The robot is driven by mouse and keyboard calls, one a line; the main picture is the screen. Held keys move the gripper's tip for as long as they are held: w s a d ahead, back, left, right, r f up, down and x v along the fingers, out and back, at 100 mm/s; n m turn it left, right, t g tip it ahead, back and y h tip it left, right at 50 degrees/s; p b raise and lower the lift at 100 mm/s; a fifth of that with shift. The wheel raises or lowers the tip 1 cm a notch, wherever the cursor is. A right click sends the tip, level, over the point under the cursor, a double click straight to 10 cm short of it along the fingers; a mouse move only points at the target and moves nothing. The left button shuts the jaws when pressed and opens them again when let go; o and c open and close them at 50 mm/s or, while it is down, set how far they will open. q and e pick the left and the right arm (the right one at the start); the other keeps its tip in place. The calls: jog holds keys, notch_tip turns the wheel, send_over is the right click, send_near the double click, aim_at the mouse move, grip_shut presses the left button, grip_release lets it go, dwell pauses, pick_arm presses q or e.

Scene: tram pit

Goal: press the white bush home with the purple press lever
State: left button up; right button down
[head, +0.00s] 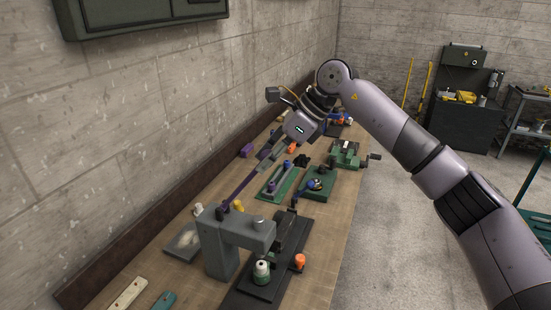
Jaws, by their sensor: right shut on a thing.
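The grey press (221,258) stands on a dark base plate (248,298) near the front of the bench. The purple press lever (240,190) slants up and away from the left side of the press. My right gripper (264,156) is shut on the upper end of this lever. The white bush (262,267) stands upright below the press head, with green around its lower part. I cannot tell how deep it sits. My left gripper is not in view.
An orange piece (299,261) stands right of the press. A grey tray (184,244) lies to its left. Behind are a green fixture (275,184) and a green vice (346,155).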

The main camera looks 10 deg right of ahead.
jog(key=shift+w+a+r, duration=0.15)
jog(key=shift+a+r, duration=0.05)
jog(key=shift+r, duration=0.05)
jog(key=c, duration=1.2)
grip_release()
jog(key=shift+f, duration=0.1)
jog(key=v, duration=1.2)
jog(key=shift+w+a, duration=0.1)
jog(key=shift+a, duration=0.05)
